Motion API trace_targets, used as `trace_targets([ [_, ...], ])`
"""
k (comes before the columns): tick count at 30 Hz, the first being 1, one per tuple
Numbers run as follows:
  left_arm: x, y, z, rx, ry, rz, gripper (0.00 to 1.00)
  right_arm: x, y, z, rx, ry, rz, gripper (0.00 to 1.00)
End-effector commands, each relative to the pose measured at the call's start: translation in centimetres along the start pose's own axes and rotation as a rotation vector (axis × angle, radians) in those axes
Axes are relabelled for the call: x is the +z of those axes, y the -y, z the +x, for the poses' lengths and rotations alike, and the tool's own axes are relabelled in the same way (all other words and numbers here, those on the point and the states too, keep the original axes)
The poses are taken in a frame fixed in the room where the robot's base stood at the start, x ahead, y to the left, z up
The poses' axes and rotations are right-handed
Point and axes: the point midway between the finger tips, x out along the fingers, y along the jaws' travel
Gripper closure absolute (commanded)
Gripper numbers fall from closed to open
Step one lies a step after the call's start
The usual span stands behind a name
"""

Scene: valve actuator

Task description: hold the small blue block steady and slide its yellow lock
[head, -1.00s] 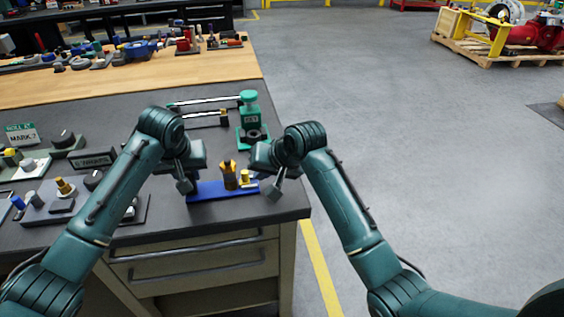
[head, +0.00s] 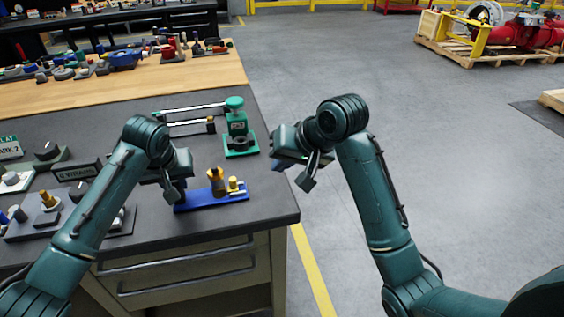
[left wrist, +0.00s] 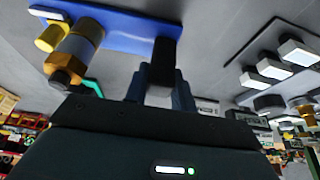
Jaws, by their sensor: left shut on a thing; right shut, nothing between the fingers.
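The small blue block (head: 212,199) lies flat near the table's front right corner. A brass knob (head: 216,181) and a short yellow lock (head: 234,185) stand up from it, the lock to the right of the knob. In the left wrist view the blue block (left wrist: 125,26), yellow lock (left wrist: 54,37) and knob (left wrist: 75,55) show again. My left gripper (head: 174,192) is at the block's left end. Its fingers (left wrist: 163,90) are shut on a dark upright post (left wrist: 164,60) of the block. My right gripper (head: 307,176) is shut and empty, apart from the block, beyond the table's right edge.
A green device (head: 238,135) stands behind the block. Grey fixtures with knobs (head: 48,205) and a small sign (head: 77,170) are to the left of my left arm. Open floor (head: 440,170) lies right of the table.

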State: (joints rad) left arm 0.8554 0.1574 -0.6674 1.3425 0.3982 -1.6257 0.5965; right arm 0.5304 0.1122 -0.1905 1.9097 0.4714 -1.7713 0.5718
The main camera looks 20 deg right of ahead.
Motion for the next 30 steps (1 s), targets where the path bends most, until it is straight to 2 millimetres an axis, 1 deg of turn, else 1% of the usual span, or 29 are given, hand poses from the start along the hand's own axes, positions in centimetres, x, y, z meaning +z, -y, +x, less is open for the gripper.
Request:
trace_targets([
  [1, 0.5, 0.0, 0.5, -0.002, 0.013, 0.001, 1.00, 0.0, 0.0, 0.1, 0.000, 0.000, 0.000, 1.00],
  [3, 0.5, 0.0, 0.5, -0.002, 0.013, 0.001, 1.00, 0.0, 0.0, 0.1, 0.000, 0.000, 0.000, 1.00],
  [4, 0.5, 0.0, 0.5, -0.002, 0.013, 0.001, 0.72, 0.0, 0.0, 0.1, 0.000, 0.000, 0.000, 1.00],
  [12, 0.2, 0.0, 0.2, -0.001, 0.006, 0.000, 0.50, 0.0, 0.0, 0.1, 0.000, 0.000, 0.000, 1.00],
  [20, 0.1, 0.0, 0.0, 0.000, 0.002, 0.000, 0.49, 0.0, 0.0, 0.1, 0.000, 0.000, 0.000, 1.00],
  [23, 0.0, 0.0, -0.8, 0.001, 0.000, 0.000, 0.49, 0.0, 0.0, 0.1, 0.000, 0.000, 0.000, 1.00],
  [26, 0.0, 0.0, -2.3, 0.002, -0.002, 0.000, 0.49, 0.0, 0.0, 0.1, 0.000, 0.000, 0.000, 1.00],
  [30, -0.1, -0.1, -5.3, 0.002, -0.003, 0.001, 0.49, 0.0, 0.0, 0.1, 0.000, 0.000, 0.000, 1.00],
])
